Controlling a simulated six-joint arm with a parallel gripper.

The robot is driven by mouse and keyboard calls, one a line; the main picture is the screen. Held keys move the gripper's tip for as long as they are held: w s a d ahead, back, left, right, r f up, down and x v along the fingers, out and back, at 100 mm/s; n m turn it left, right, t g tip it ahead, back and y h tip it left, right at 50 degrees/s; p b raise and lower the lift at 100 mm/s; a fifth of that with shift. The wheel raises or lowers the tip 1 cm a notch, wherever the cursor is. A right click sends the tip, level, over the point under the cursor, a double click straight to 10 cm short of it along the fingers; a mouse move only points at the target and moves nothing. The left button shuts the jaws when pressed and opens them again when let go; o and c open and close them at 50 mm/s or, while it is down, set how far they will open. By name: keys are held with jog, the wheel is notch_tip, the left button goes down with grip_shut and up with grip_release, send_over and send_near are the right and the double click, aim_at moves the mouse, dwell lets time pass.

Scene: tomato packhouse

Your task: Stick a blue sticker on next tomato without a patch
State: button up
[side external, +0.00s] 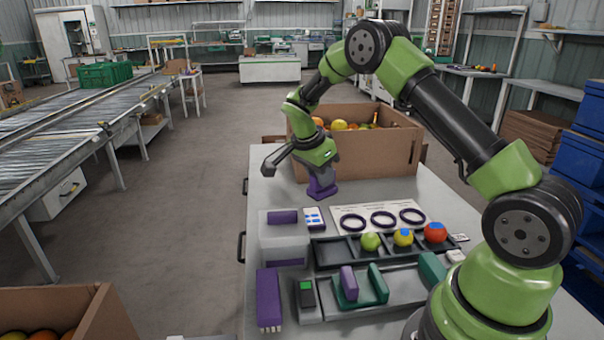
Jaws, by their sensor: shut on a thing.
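Three tomatoes sit in a dark sectioned tray (325,256). The green tomato (370,242) on the left shows no patch from this side. The yellow tomato (403,239) in the middle and the red tomato (435,234) on the right each bear a blue patch on top. A small white card with blue stickers (313,218) lies left of the ring board. My gripper (321,179) points down in front of the cardboard box, behind the card and apart from the tomatoes. It is shut on a purple piece (322,189); its fingertips are hard to make out.
A white board (340,212) with three dark rings lies behind the tray. A cardboard box (385,152) of tomatoes stands at the back. Purple blocks (269,294), a green cradle (375,285) and a green-screened device (306,292) occupy the front. The table's left back is clear.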

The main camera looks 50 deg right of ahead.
jog(key=s+r+m+g, duration=0.2)
jog(key=s+m, duration=0.4)
jog(key=s, duration=0.7)
jog(key=shift+y, duration=0.5)
jog(key=shift+w+a+f, duration=0.1)
jog(key=shift+f, duration=1.4)
jog(key=shift+a+f, duration=0.1)
jog(key=shift+f, duration=1.4)
jog(key=shift+f, duration=0.6)
jog(key=shift+r, duration=0.1)
notch_tip(320, 180, up, 7)
jog(key=shift+r, duration=0.1)
